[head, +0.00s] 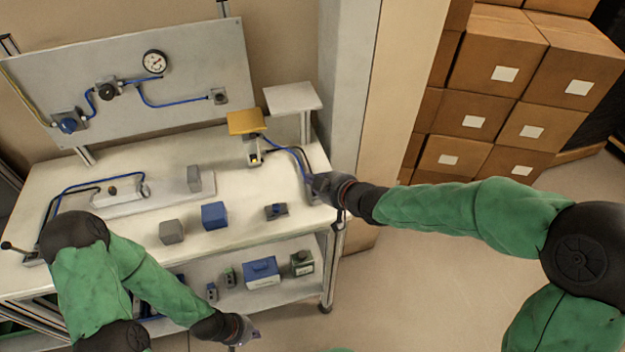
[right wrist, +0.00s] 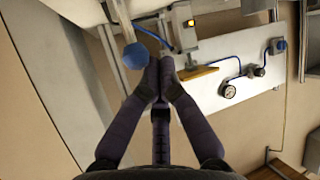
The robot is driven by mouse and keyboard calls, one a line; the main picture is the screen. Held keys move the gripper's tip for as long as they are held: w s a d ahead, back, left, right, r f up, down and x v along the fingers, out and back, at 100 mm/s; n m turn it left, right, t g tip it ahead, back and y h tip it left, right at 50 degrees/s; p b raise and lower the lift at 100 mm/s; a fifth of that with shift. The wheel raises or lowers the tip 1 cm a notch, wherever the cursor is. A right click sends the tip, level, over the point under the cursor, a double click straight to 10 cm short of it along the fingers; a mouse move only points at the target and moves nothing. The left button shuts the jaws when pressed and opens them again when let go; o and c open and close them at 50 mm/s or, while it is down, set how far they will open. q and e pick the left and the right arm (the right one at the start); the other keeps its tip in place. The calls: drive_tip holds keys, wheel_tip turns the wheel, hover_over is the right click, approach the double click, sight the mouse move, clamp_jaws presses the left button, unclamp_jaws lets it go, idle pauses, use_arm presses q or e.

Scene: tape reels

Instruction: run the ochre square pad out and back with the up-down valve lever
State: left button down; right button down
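The ochre square pad (head: 246,122) sits on top of a small grey cylinder unit (head: 254,152) at the table's back right. In the right wrist view the pad (right wrist: 198,74) shows nearly edge-on. Blue tubes run from the unit towards the table's right edge. My right gripper (head: 322,188) is at that edge, hiding most of what is there. In the right wrist view its fingertips (right wrist: 160,66) are together, with nothing visible between them.
A pale platform on a post (head: 293,97) stands beside the pad. A grey cube (head: 171,232), a blue cube (head: 214,215) and a small blue device (head: 276,211) are on the table. A black-knobbed lever (head: 8,246) is at far left. Cartons (head: 497,55) are stacked at right.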

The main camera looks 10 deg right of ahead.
use_arm(q)
drive_tip(key=shift+f, duration=0.15)
use_arm(e)
drive_tip(key=shift+w+f, duration=0.1)
idle(0.6)
